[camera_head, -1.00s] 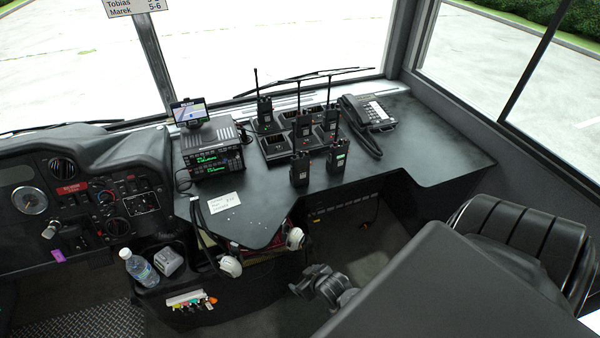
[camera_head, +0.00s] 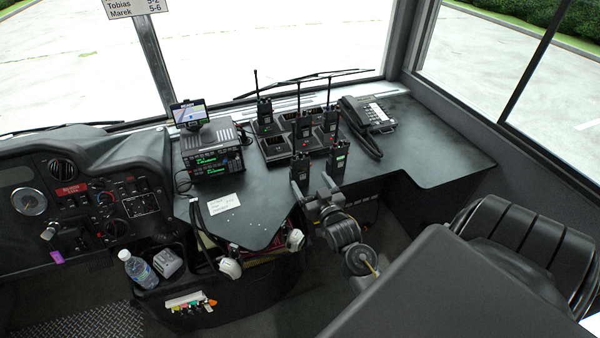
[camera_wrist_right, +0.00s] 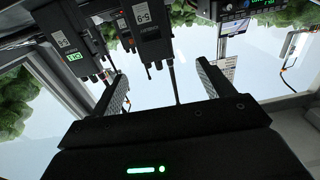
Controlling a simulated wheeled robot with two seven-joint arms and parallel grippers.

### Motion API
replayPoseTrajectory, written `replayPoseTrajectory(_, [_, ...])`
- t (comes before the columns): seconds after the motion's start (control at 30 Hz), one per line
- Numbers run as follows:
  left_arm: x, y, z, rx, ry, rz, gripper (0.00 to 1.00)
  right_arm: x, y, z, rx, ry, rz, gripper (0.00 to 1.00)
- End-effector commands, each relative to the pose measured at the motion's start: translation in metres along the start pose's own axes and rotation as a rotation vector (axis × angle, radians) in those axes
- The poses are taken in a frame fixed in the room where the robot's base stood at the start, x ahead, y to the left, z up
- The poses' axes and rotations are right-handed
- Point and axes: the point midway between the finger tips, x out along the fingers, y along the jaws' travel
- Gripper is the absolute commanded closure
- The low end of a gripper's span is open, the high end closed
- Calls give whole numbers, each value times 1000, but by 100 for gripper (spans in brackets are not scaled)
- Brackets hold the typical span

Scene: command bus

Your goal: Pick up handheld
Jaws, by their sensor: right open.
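Several black handheld radios with antennas stand on the dash. One handheld (camera_head: 300,166) is at the front edge, with another handheld (camera_head: 338,157) just right of it. Others stand behind, at the charger (camera_head: 275,150): a handheld (camera_head: 264,116), a handheld (camera_head: 303,124) and a handheld (camera_head: 330,118). My right gripper (camera_head: 311,183) is open and empty, just in front of the front-edge handheld. In the right wrist view, which is upside down, labelled handhelds (camera_wrist_right: 148,32) lie beyond the open fingers (camera_wrist_right: 162,85). My left gripper is not in view.
A desk phone (camera_head: 368,113) is right of the charger. A radio unit (camera_head: 212,155) with a small screen (camera_head: 190,112) stands to the left. A paper note (camera_head: 224,203) lies on the dash. A seat (camera_head: 525,240) is at right. The dash's right part is clear.

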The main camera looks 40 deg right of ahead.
Motion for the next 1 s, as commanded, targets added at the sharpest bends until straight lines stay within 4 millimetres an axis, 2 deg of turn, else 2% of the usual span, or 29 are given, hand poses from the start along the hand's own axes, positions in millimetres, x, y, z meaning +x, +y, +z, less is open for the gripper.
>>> replayPoseTrajectory(0.3, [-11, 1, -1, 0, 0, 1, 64, 45, 0, -2, -1, -1, -1, 20])
replayPoseTrajectory(0.63, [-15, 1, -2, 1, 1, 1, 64, 60, 2, -3, -2, -2, 0, 20])
replayPoseTrajectory(0.8, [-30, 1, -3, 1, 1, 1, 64, 85, 8, -9, -1, -2, 1, 20])
replayPoseTrajectory(1.0, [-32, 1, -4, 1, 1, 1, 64, 105, 8, -5, 0, -3, -1, 20])
